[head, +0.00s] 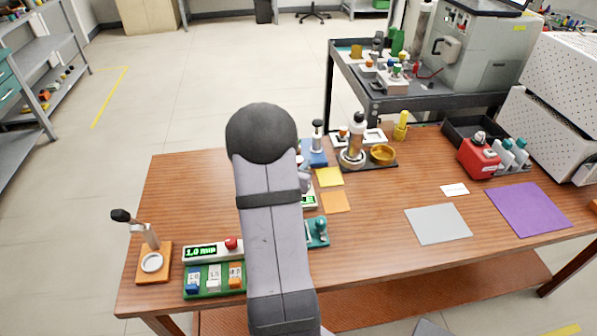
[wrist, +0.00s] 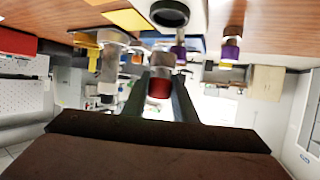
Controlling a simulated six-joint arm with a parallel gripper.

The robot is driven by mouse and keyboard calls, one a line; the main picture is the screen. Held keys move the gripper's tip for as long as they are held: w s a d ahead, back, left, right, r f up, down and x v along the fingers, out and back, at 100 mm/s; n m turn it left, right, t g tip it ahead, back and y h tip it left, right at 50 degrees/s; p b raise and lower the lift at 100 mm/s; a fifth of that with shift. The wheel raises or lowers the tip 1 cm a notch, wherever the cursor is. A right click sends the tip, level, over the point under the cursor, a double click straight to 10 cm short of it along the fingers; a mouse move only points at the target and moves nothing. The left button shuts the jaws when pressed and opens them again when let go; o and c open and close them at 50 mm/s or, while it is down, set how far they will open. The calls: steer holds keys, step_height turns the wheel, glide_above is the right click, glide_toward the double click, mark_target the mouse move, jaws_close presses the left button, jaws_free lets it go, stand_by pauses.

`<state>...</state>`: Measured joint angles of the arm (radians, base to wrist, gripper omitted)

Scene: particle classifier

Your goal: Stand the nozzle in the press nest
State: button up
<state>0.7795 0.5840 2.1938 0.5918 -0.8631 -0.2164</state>
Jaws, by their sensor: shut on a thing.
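In the wrist view my gripper (wrist: 161,98) is shut on a small part with a dark red band and a grey body (wrist: 159,84), which I take to be the nozzle. In the head view my arm hides most of the gripper and the held part. A lever press with an orange base and black knob (head: 152,262) stands at the table's front left; a white ring lies on its base. I cannot tell for sure whether this ring is the press nest. A dark ring (wrist: 170,13) shows on the table in the wrist view, apart from the held part.
A green tray (head: 213,290) with coloured blocks and a display box (head: 200,252) with a red button stand right of the press.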

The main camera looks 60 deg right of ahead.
steer(key=shift+r, duration=2.05)
